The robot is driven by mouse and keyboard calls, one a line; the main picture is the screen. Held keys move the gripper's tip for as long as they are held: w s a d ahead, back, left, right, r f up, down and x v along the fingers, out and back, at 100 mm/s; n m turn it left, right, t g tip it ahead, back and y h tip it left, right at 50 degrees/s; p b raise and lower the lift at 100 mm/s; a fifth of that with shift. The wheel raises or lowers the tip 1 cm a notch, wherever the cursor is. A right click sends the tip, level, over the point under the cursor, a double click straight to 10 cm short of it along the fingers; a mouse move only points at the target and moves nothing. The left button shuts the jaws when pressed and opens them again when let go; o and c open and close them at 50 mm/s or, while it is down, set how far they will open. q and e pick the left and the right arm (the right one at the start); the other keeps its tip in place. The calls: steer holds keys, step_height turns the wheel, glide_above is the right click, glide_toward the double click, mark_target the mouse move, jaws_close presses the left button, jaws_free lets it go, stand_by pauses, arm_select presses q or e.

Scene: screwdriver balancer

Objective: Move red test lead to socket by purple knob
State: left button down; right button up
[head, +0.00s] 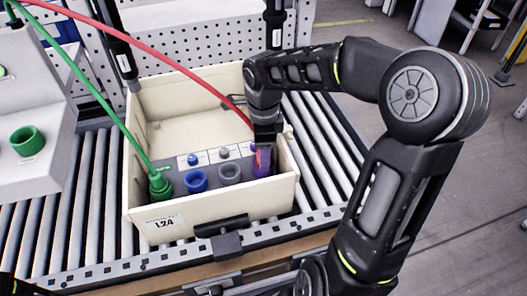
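A cream crate (213,224) labelled L2A holds a grey panel with a row of sockets and knobs. The red test lead (160,52) arcs from the upper left down to my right gripper (264,150). The gripper points down at the right end of the panel, shut on the lead's red plug end. This end is at the purple socket (261,170), below the purple knob (253,147), which is partly covered by the gripper. I cannot tell how deep the plug sits. My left gripper is not in view.
A green lead (92,88) runs into the green socket (160,185) at the left. The blue socket (195,181) and grey socket (229,173) are empty. A green ring (27,141) sits on a white fixture at the left. The crate stands on a roller conveyor (87,205).

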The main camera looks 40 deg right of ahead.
steer(key=shift+r+b, duration=0.3)
steer(key=shift+r, duration=3.65)
steer(key=shift+f, duration=0.1)
